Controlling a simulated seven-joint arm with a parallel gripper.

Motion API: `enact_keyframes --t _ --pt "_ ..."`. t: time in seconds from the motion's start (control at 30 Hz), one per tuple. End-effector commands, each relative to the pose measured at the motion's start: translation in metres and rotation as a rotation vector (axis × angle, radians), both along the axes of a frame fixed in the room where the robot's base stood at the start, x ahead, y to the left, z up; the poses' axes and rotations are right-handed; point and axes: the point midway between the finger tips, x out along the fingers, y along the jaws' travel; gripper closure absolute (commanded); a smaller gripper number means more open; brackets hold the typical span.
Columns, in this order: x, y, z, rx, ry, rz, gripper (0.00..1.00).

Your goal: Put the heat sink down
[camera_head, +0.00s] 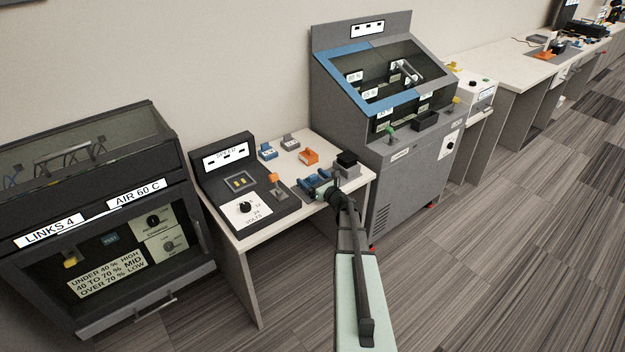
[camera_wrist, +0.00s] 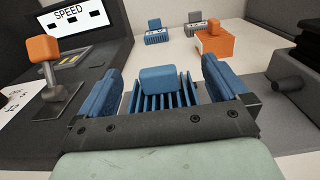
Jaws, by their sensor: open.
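A blue finned heat sink with a block-shaped grip on top (camera_wrist: 160,80) sits between the blue fingers of my gripper (camera_wrist: 163,88) in the wrist view. The fingers stand apart, with a gap on each side of the heat sink. Its lower end is hidden by the gripper's dark crossbar, and I cannot tell just how it meets the white tabletop (camera_wrist: 180,62). In the head view my gripper (camera_head: 317,184) is low over the front right part of the small white table (camera_head: 245,240), and the heat sink cannot be clearly told from the blue fingers there.
A dark console marked SPEED (camera_head: 226,154) with an orange-topped lever (camera_wrist: 45,58) stands at left. Behind are a smaller blue finned piece (camera_wrist: 156,34), a grey one (camera_wrist: 196,24) and an orange block (camera_wrist: 214,44). A dark-topped grey device (camera_head: 347,162) is close on the right.

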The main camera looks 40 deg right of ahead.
Motion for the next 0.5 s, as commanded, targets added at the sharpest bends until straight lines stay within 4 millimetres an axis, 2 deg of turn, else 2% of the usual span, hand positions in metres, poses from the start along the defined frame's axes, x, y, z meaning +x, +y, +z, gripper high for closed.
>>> enact_keyframes --t 0.23,0.5 --pt "-0.019 0.001 0.001 0.0 0.0 -0.001 0.0" --pt "-0.07 -0.004 -0.005 0.0 0.001 -0.002 0.0"
